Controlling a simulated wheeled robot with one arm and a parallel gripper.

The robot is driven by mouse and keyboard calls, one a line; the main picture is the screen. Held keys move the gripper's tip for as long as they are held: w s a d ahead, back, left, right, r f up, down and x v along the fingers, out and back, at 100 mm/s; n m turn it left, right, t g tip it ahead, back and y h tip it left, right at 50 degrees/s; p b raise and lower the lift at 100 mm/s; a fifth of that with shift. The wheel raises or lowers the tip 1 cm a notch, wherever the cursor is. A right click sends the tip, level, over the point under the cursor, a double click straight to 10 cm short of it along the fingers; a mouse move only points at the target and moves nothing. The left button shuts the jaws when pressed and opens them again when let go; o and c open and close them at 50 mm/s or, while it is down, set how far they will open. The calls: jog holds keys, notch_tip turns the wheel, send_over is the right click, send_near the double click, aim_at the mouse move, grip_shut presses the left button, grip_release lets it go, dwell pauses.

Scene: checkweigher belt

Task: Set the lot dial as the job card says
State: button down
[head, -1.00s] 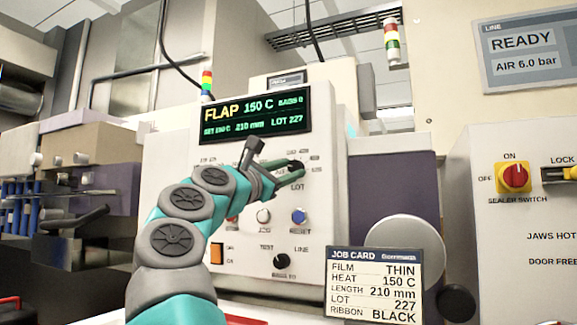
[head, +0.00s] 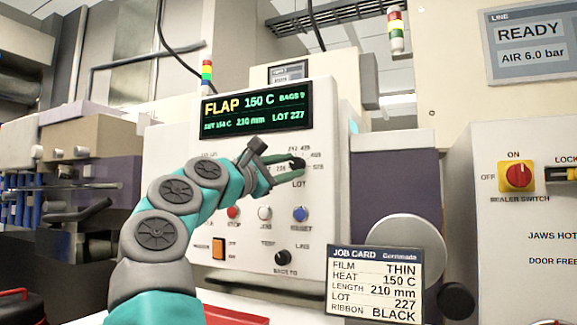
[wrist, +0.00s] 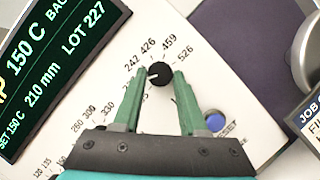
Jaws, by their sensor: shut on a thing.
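The lot dial (wrist: 160,74) is a small black knob with a white pointer mark, seen in the wrist view. Its mark points left and slightly down; numbers such as 242, 426, 459 and 526 ring it. My gripper (head: 296,167) is shut on the dial, one green finger on each side. In the head view the fingers mostly hide the dial. The display (head: 256,110) reads FLAP, 150 C, 210 mm, LOT 227. The job card (head: 375,285) reads film THIN, heat 150 C, length 210 mm, lot 227, ribbon BLACK.
Below the dial are a blue reset button (head: 300,214), a red stop button (head: 233,213) and a black selector (head: 283,258). An orange switch (head: 218,248) is at lower left. A red sealer switch (head: 515,176) is on the right cabinet.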

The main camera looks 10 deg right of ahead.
jog(key=shift+c, duration=2.2)
grip_release()
jog(key=b+v, duration=0.2)
jog(key=v, duration=0.5)
jog(key=shift+s+a+b, duration=0.2)
jog(key=shift+a+b, duration=0.15)
jog(key=shift+b, duration=0.05)
jog(key=shift+a+f, duration=0.1)
